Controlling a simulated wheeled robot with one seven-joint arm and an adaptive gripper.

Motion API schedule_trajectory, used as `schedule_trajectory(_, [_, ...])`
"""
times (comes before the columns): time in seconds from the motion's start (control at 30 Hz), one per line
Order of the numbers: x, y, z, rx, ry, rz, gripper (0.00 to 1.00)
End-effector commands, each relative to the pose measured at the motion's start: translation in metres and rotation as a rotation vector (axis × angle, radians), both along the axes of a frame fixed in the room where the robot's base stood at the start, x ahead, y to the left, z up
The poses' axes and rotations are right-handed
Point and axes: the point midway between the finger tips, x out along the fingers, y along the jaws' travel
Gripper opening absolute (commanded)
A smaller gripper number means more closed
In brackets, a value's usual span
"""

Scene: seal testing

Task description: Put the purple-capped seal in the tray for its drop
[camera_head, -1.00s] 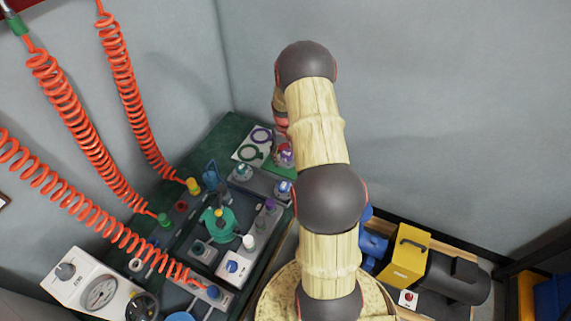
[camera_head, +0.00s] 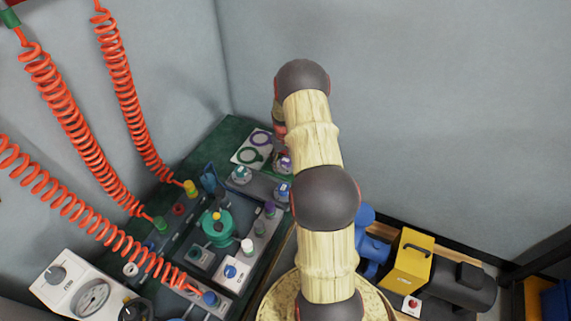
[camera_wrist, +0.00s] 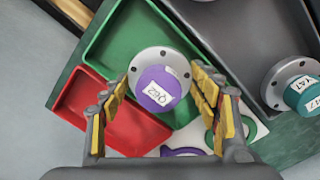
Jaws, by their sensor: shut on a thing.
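The purple-capped seal (camera_wrist: 158,90), labelled Q62 on a grey round flange, sits between the fingers of my gripper (camera_wrist: 164,84) in the wrist view. My gripper is shut on it. The seal appears over the green tray (camera_wrist: 118,38); I cannot tell whether it touches the tray floor. A red tray (camera_wrist: 98,112) lies to the left and a dark grey tray (camera_wrist: 238,32) to the right. In the head view the seal's purple cap (camera_head: 283,164) shows beside my arm, which hides most of the gripper and the trays.
A teal-capped seal (camera_wrist: 303,94) stands at the right in the wrist view. A white card with purple and green rings (camera_head: 242,158) lies nearby. A blue-capped seal (camera_head: 283,190) and the green test fixture (camera_head: 217,230) stand closer in. Orange coiled hoses (camera_head: 75,125) hang at left.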

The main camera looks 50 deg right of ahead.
Motion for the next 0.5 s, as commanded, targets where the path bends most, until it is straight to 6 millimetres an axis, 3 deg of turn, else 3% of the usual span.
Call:
schedule_trajectory(0.07, [0.0003, -0.0003, -0.0024, 0.000, -0.001, 0.000, 0.19])
schedule_trajectory(0.1, [-0.0002, 0.0002, -0.0025, 0.000, 0.001, 0.000, 0.64])
schedule_trajectory(0.37, [-0.0003, 0.0003, -0.0024, 0.000, 0.001, 0.000, 0.79])
schedule_trajectory(0.5, [-0.0003, 0.0003, -0.0024, 0.000, 0.001, 0.000, 0.80])
